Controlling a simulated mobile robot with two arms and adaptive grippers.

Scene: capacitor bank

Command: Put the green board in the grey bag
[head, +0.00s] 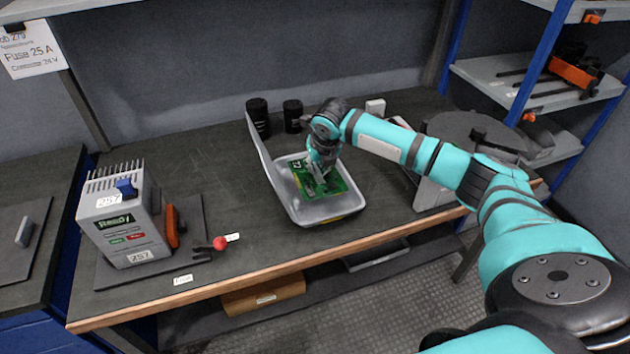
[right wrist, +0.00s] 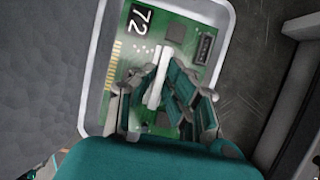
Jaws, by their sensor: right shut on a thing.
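The green board (head: 338,184) lies inside the grey bag (head: 348,211), which looks like a shallow open tray with a raised flap at its left. In the right wrist view the board (right wrist: 172,28) shows the number 72, dark chips and gold contacts, with the bag's pale rim (right wrist: 95,112) around it. My right gripper (head: 316,170) reaches down over the bag and is shut on the board. In the right wrist view its fingers (right wrist: 158,90) close around a white upright part on the board and hide some of its surface. My left gripper is not in view.
A grey power unit (head: 118,222) with an orange part stands on the bench at left, near a red ball (head: 220,243). Two black cylinders (head: 258,117) stand behind the bag. A round grey machine (head: 470,133) is at right. The bench between unit and bag is mostly clear.

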